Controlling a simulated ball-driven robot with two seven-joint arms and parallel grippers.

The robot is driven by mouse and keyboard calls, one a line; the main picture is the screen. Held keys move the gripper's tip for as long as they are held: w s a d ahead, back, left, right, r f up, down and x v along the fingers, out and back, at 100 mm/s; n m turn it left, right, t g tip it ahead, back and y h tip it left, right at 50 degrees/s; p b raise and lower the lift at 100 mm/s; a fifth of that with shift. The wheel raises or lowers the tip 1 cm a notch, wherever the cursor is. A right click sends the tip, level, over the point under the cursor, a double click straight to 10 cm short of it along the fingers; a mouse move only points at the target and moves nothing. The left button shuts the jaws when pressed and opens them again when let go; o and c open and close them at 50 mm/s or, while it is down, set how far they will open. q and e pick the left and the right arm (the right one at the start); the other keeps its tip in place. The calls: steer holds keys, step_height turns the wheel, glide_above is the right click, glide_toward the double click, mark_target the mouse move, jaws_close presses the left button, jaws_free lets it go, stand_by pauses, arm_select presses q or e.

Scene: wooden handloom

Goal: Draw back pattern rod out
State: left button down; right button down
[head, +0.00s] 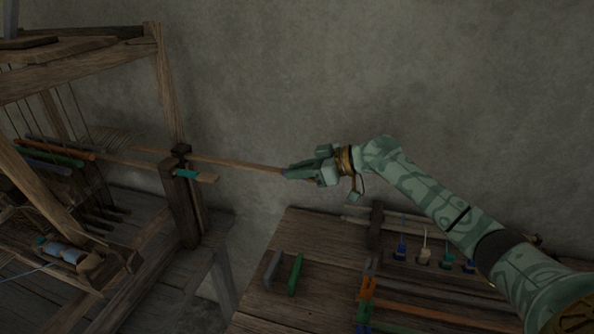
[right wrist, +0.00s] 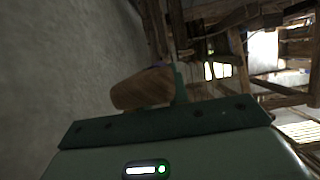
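The back pattern rod (head: 235,164) is a long thin brown wooden rod. It runs from the loom (head: 165,85) at the left, past the dark upright post, across open air to my right gripper (head: 291,173). My right gripper appears shut on its right end. In the right wrist view a wooden piece (right wrist: 143,90), seemingly the rod's end, shows close beside a green finger. A second, nearer rod (head: 208,178) with a teal tag (head: 187,174) rests in a bracket on the post. My left gripper is not in view.
A wooden bench (head: 270,305) stands below my right arm. It carries a grey block (head: 272,267), a green block (head: 296,274), several small coloured pegs and an orange-ended rod (head: 367,288). A plain grey wall is behind. The air between loom and gripper is clear apart from the rods.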

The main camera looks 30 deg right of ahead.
steer(key=c, duration=1.5)
jaws_free()
steer(key=shift+s+d, duration=0.1)
steer(key=shift+d, duration=0.1)
steer(key=shift+o, duration=0.8)
steer(key=shift+s, duration=0.1)
steer(key=p+v, duration=0.3)
steer(key=v, duration=1.3)
steer(key=shift+s+r, duration=0.15)
steer(key=shift+r, duration=0.05)
steer(key=shift+d, duration=0.1)
